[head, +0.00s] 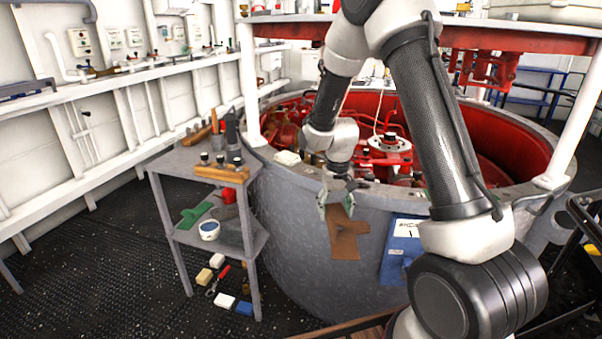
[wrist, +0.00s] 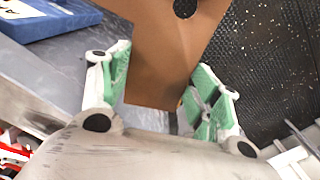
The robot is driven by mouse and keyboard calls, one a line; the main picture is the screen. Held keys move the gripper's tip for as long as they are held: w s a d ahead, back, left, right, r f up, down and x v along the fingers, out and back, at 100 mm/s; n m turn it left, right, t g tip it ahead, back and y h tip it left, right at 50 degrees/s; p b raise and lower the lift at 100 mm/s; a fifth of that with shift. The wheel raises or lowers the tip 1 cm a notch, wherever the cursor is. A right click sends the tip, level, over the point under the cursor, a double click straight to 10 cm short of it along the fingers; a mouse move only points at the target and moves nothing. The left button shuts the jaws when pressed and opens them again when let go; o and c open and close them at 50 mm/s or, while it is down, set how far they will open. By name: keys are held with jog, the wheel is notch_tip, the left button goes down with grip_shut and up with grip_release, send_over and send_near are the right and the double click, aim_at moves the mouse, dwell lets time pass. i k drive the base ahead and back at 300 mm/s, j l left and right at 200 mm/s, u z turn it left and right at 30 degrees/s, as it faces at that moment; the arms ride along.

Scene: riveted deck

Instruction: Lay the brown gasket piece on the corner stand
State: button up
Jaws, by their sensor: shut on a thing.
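The brown gasket piece (head: 345,236) is a flat brown shape with a hole, hanging in front of the big grey drum. It also shows in the wrist view (wrist: 160,60), held between the green-padded fingers. My gripper (head: 336,204) is shut on its upper end; the fingers also show in the wrist view (wrist: 160,100). The corner stand seems to be the grey two-level stand (head: 188,160) left of the drum, apart from the gasket. Its top holds a wooden block with dark knobs (head: 222,173) and several tools.
The stand's lower shelf holds a white bowl (head: 209,230) and a green piece (head: 195,214). Several small blocks lie on the dark floor below. A blue box (head: 401,248) is at the drum's front, right of the gasket. The stand top's front left looks bare.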

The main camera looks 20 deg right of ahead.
aim_at(191, 159)
jog(key=i+j+u, duration=0.4)
jog(key=i+j, duration=0.6)
jog(key=j, duration=0.15)
